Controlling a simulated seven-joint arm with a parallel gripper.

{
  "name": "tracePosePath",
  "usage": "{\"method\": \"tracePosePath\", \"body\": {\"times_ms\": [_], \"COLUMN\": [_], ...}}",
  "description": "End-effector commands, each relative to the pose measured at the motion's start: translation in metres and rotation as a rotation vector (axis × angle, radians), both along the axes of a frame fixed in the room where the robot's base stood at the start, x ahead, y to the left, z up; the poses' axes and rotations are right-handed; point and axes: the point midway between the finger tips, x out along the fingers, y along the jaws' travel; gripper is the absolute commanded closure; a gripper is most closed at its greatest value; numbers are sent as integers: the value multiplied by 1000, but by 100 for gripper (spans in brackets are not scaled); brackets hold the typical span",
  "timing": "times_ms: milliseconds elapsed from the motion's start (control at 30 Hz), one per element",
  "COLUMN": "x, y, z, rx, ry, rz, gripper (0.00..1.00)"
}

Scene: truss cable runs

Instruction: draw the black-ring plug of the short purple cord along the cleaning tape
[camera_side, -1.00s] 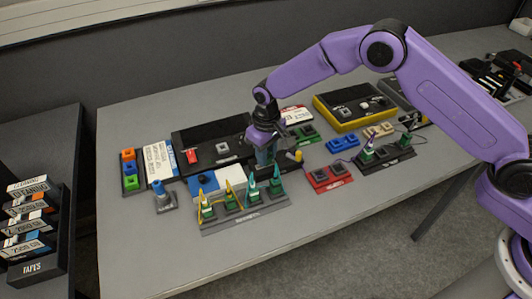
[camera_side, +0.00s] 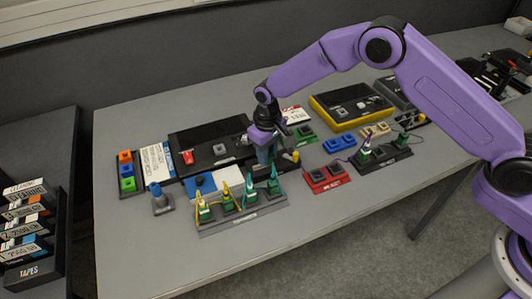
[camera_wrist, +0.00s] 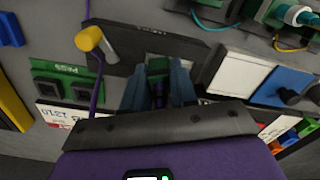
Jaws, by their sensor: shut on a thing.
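My gripper (camera_side: 267,160) is low over a black station with a yellow-topped post (camera_side: 296,156). In the wrist view my gripper (camera_wrist: 157,88) has its two blue-grey fingers closed on a plug (camera_wrist: 158,70) with a green body and a dark, purple-tinged part between the fingers. Its black ring cannot be made out. A purple cord (camera_wrist: 98,85) runs past the post to the gripper's left. A pale patch (camera_wrist: 150,57), possibly the cleaning tape, shows at the plug on the station; contact cannot be told.
A grey holder (camera_side: 245,222) with several yellow and teal plugs stands in front. A red double socket (camera_side: 327,178) is to the right, a green one (camera_wrist: 68,82) beside the station. The front table edge is clear.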

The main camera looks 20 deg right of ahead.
Motion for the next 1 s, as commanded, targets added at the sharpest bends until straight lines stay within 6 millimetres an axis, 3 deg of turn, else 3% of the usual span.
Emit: {"method": "tracePosePath", "body": {"times_ms": [1000], "x": [-1], "y": [-9], "z": [-2], "rx": [-4], "ry": [4], "rz": [-1], "gripper": [100]}}
